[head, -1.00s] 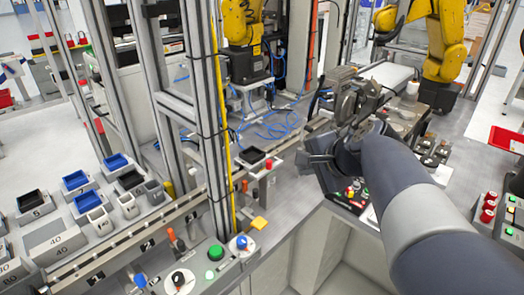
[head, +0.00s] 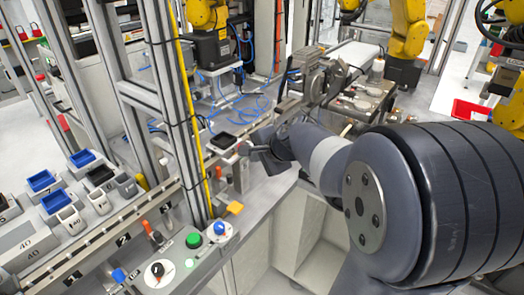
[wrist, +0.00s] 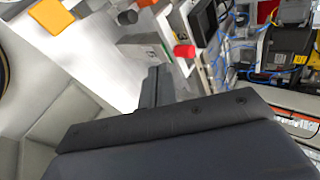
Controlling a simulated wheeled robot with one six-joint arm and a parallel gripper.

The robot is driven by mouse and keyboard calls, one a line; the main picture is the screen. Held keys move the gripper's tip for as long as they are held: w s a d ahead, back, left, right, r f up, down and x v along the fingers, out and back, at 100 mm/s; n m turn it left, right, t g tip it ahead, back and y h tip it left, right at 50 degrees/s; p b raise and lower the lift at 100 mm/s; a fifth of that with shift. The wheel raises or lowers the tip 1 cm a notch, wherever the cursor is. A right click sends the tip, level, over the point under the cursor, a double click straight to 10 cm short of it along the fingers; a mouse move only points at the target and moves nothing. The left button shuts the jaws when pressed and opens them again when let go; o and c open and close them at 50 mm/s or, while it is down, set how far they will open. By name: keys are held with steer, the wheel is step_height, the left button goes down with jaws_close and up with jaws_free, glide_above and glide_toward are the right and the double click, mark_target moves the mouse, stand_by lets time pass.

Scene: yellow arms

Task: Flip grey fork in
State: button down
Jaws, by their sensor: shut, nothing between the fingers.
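My gripper (head: 262,158) is dark and shut, with nothing in it. In the head view it is beside the conveyor edge, just right of a small post with a red knob (head: 243,148). In the wrist view its closed fingers (wrist: 154,80) point up at a grey block with a green label (wrist: 145,52). The red knob also shows there (wrist: 185,51), right of the fingertips. I cannot tell for sure which grey part is the fork. My gripper and arm hide part of this area. Contact with the block cannot be told.
A black tray (head: 222,141) is on the conveyor, left of my gripper. A panel with a green button (head: 194,240) stands front left. A metal frame post (head: 178,125) rises left of the gripper. Blue hoses (head: 235,108) lie behind.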

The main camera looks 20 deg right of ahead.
steer(key=shift+w+a+r+p, duration=0.15)
steer(key=shift+w+a, duration=0.15)
steer(key=shift+w, duration=0.45)
steer(key=shift+w+a+f+p, duration=0.15)
steer(key=shift+w+a, duration=0.1)
steer(key=shift+w, duration=0.45)
steer(key=shift+a+r, duration=0.1)
steer(key=shift+r, duration=0.05)
steer(key=shift+w+a+p, duration=0.25)
steer(key=shift+w+a, duration=0.1)
steer(key=shift+w, duration=0.2)
steer(key=shift+w+a+p, duration=0.2)
steer(key=shift+w+a, duration=0.15)
steer(key=shift+w, duration=0.2)
steer(key=shift+s, duration=0.1)
